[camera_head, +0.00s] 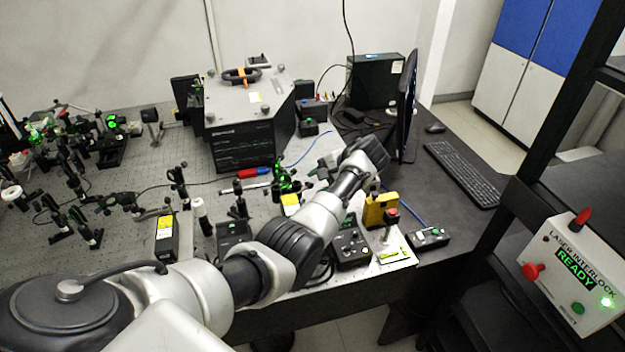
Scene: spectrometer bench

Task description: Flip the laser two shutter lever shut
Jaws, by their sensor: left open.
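My left arm crosses the bench from the lower left. Its gripper (318,172) is at the arm's far end, small and partly hidden by my wrist, and it is open beside a green-lit optic (285,178). A black laser-like box with a yellow label (165,240) stands left of my arm. A second yellow label (291,204) shows right behind my forearm, its body mostly hidden. I cannot make out which is laser two, nor its shutter lever or the lever's position. My right gripper is not in view.
Optic mounts (75,215) crowd the bench's left side. A large black instrument (245,125) stands behind. Near the front edge are a yellow box (378,211), a black control box (350,249) and a small box (428,238). The interlock box (573,272) reads READY. A monitor (408,105) stands right.

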